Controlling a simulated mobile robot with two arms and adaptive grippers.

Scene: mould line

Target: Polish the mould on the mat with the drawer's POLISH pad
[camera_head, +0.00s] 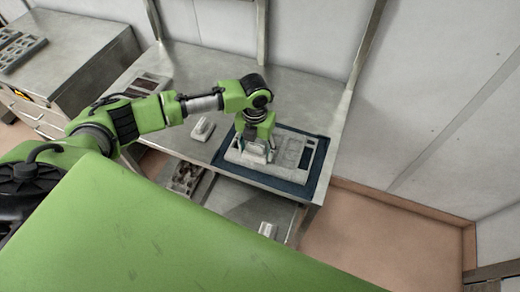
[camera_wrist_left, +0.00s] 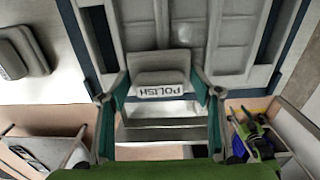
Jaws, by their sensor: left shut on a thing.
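The grey mould (camera_head: 291,151) lies flat on the dark blue mat (camera_head: 318,175) at the right of the metal table. It also shows in the left wrist view (camera_wrist_left: 235,28), with shallow recesses in its top. My left gripper (camera_head: 257,153) is over the mould's left part, pointing down. It is shut on a grey pad, whose label reads POLISH in the left wrist view (camera_wrist_left: 160,80). The pad is at the mould's near edge; whether it touches the surface I cannot tell. My right gripper is not in view.
A second grey pad (camera_head: 202,129) lies on the table left of the mat. A block with dark reddish recesses (camera_head: 151,85) lies farther back. A drawer cabinet (camera_head: 62,64) stands at left. Another block (camera_head: 186,178) is on the lower shelf. Wall posts rise behind the table.

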